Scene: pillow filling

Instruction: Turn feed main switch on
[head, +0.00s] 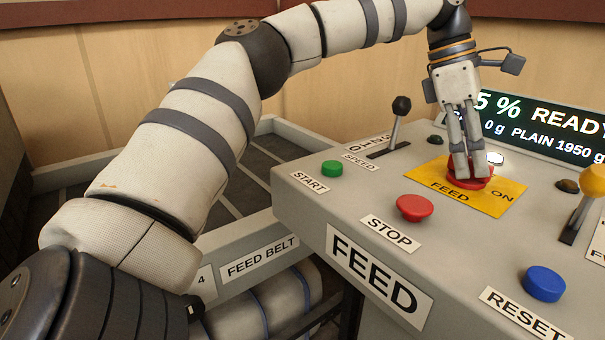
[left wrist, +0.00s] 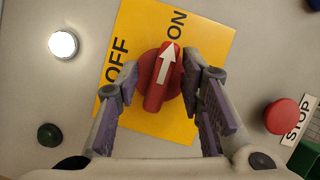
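The feed main switch is a red rotary knob (head: 470,182) on a yellow plate (head: 505,195) on the grey console. In the left wrist view the knob's raised red handle (left wrist: 155,98) bears a white arrow pointing up toward the ON label (left wrist: 178,25); the OFF label (left wrist: 117,60) is at its left. My left gripper (head: 467,172) points down at the knob. In the left wrist view its fingers (left wrist: 160,78) are open, one on each side of the handle, with a gap at the left; contact at the right is unclear. My right gripper is out of view.
A white lamp (left wrist: 62,43) is lit beside the plate. A red STOP button (head: 414,207), green START button (head: 332,168), black speed lever (head: 401,106), blue RESET button (head: 544,283) and yellow lever (head: 590,185) stand around it. A display (head: 545,130) rises behind.

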